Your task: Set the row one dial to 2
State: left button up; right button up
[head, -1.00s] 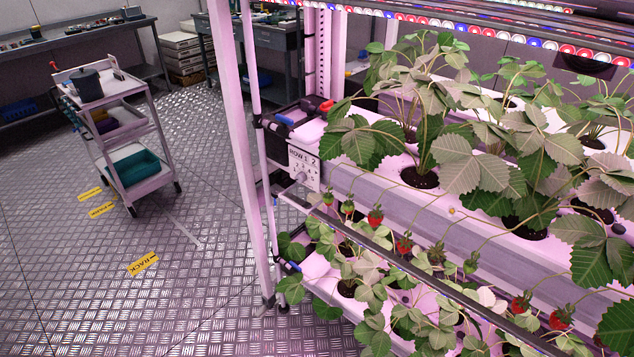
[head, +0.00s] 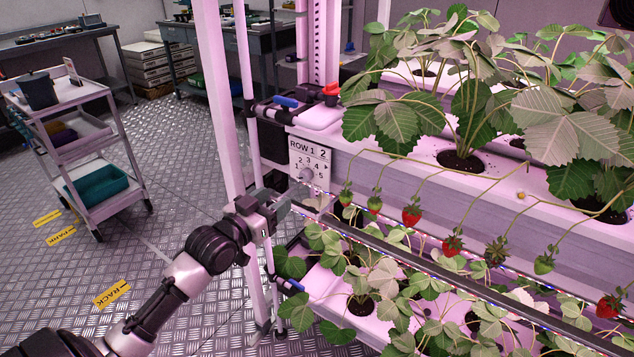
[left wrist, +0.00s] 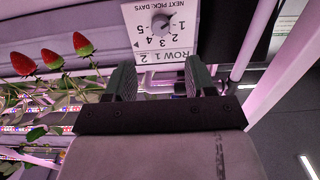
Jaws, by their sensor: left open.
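The row one dial (head: 307,174) is a small round knob on a white plate (head: 298,149) marked "ROW 1 2", at the near end of the upper trough. In the left wrist view the dial (left wrist: 160,22) shows as a pale knob ringed by numbers on the plate (left wrist: 185,48), which appears rotated. I cannot make out clearly which number it points to. My left gripper (head: 296,192) is open just in front of and below the dial. In the left wrist view its two fingers (left wrist: 160,80) are apart, with nothing between them. My right gripper is not in view.
Strawberry plants fill the upper trough (head: 400,180), and red berries (head: 411,216) hang along its front. A white rack post (head: 219,90) stands left of the plate. A cart (head: 85,100) stands on open floor at the left.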

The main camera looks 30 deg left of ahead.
aim_at(303, 177)
pick_arm(q)
jog(key=w, duration=0.9)
jog(key=shift+d, duration=0.3)
jog(key=shift+w+f, duration=0.1)
jog(key=shift+w, duration=0.5)
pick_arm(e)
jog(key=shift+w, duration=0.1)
pick_arm(q)
jog(key=shift+c, duration=0.5)
jog(key=c, duration=0.8)
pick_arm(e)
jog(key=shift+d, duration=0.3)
